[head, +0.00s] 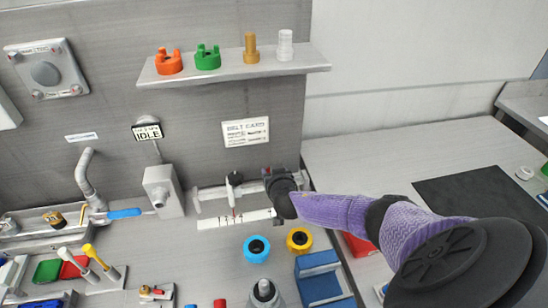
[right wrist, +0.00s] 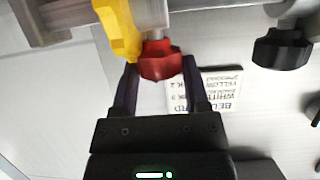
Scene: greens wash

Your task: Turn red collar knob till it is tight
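The red collar knob (right wrist: 161,60) is a lobed knob under a pale shaft in the right wrist view. My right gripper (right wrist: 160,64) has one finger on each side of it, with no clear gap. A yellow part (right wrist: 119,28) stands beside the knob, near the left finger. In the head view my right gripper (head: 280,190) is at the right end of the wall rail (head: 210,194) and hides the red knob. A black knob (head: 235,178) sits mid-rail; a black knob also shows in the right wrist view (right wrist: 283,49). My left gripper is out of view.
A belt card (head: 246,132) hangs above the rail, under a shelf (head: 232,68) with orange, green, amber and white parts. Blue (head: 257,249) and yellow (head: 299,240) rings and a blue holder (head: 319,277) stand below. The bench right of my arm holds a dark mat (head: 478,203).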

